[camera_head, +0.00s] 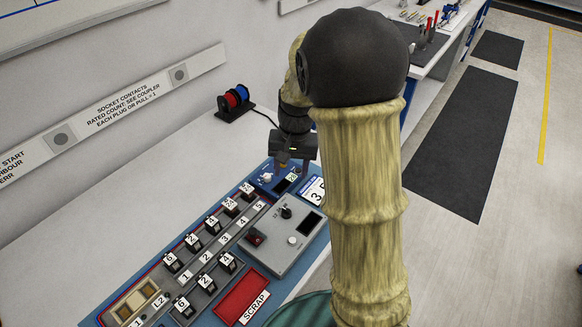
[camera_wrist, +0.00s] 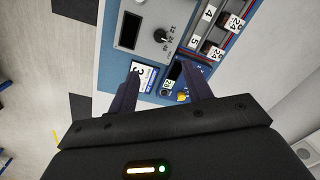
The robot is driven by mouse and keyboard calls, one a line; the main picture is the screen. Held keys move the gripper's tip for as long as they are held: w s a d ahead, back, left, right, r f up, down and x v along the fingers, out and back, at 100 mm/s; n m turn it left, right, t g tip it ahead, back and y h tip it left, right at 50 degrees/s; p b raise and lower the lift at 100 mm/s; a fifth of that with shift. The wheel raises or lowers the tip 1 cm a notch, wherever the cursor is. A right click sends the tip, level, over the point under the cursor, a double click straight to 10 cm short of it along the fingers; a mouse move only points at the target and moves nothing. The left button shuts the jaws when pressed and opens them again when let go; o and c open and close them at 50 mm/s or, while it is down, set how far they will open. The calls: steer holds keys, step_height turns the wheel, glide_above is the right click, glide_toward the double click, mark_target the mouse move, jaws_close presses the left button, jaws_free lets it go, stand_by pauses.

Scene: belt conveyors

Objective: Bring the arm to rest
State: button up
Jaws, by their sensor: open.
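My arm, in tan ribbed sleeving with a dark round joint, rises through the middle of the head view and bends over to the bench. My gripper (camera_head: 291,166) hangs over the far end of the blue panel (camera_head: 322,238). In the wrist view my gripper (camera_wrist: 160,75) is open, its two dark fingers apart with nothing held between them. Between and below the fingers I see a white card marked 3 (camera_wrist: 143,77) and part of a small blue unit with a dark display (camera_wrist: 173,78). My arm hides part of the panel's right side.
Several numbered black blocks (camera_head: 212,223) stand in rows on the panel, near a red SCRAP tray (camera_head: 243,298). A grey control box (camera_head: 284,236) with a knob sits beside them. Red and blue reels (camera_head: 234,98) stand near the wall. Floor is open at right.

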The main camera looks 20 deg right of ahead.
stand_by(0.3)
steer(key=s+r+n+t+p, duration=0.2)
steer(key=s+n, duration=0.2)
steer(key=s, duration=0.9)
steer(key=shift+s+a+h, duration=0.35)
steer(key=shift+a+h, duration=0.05)
steer(key=shift+a, duration=0.05)
